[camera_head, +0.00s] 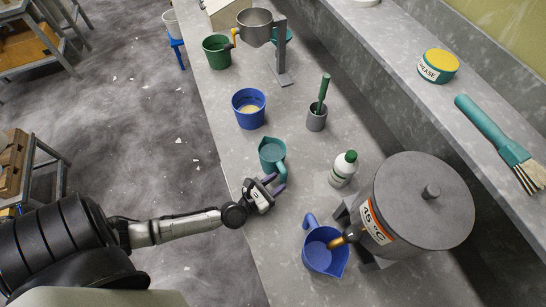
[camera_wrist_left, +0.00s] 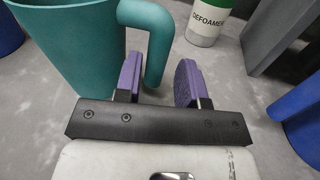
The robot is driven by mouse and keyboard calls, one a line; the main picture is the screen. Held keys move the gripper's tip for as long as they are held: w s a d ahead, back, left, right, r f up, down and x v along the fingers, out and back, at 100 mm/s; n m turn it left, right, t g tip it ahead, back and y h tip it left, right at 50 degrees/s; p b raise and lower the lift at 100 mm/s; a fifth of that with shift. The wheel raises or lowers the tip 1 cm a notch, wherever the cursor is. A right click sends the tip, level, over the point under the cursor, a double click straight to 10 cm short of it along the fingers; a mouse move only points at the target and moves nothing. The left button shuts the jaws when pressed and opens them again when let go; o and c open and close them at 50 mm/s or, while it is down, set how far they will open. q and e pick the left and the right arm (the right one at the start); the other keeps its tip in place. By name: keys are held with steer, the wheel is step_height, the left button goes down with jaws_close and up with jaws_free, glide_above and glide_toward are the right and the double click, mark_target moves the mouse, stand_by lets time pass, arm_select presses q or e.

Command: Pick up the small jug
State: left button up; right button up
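A teal jug (camera_head: 272,152) stands on the grey bench, and its handle points toward the bottle side. It fills the upper left of the left wrist view (camera_wrist_left: 92,50). My left gripper (camera_head: 274,186) is beside the jug at handle height. Its two purple fingers are apart, and the lower part of the jug's handle (camera_wrist_left: 158,55) shows between them in the left wrist view (camera_wrist_left: 158,82). I cannot tell whether either finger touches the handle. A larger-looking blue jug (camera_head: 322,256) stands under the tap of the grey tank. My right gripper is not in view.
A white defoamer bottle (camera_head: 342,172) and the grey tank (camera_head: 420,200) stand right of the jug. A blue pail (camera_head: 249,112), a grey pot (camera_head: 316,119) with a green-handled tool, and a green bucket (camera_head: 215,55) stand farther back. The bench's left edge is close to my arm.

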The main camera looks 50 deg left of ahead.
arm_select(q)
steer(key=shift+w+p, duration=0.45)
steer(key=shift+w, duration=2.3)
steer(key=shift+c, duration=0.5)
jaws_close()
